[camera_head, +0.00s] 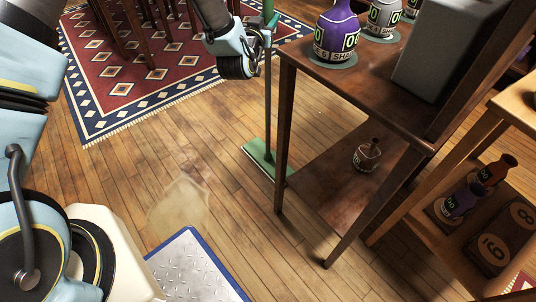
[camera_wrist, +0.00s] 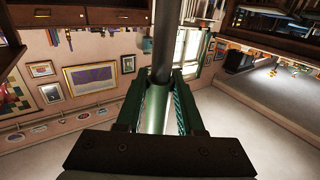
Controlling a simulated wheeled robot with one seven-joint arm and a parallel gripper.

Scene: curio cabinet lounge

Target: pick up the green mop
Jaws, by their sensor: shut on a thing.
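The green mop (camera_head: 260,150) stands near upright beside the dark wooden shelf in the head view. Its flat green head is low, at the floor, and its thin handle rises past the table leg. My gripper (camera_head: 258,38) is at the upper part of the handle. In the wrist view my gripper (camera_wrist: 160,95) has its two green-lined fingers on either side of the handle (camera_wrist: 158,108), shut on it. I cannot tell whether the mop head touches the floor.
The dark wooden shelf (camera_head: 342,82) right of the mop holds a purple bottle (camera_head: 338,30), other bottles and a grey box (camera_head: 440,50). A small brown bottle (camera_head: 367,155) sits on its lower board. A patterned rug (camera_head: 130,75) lies left. Bare floor (camera_head: 110,180) is open.

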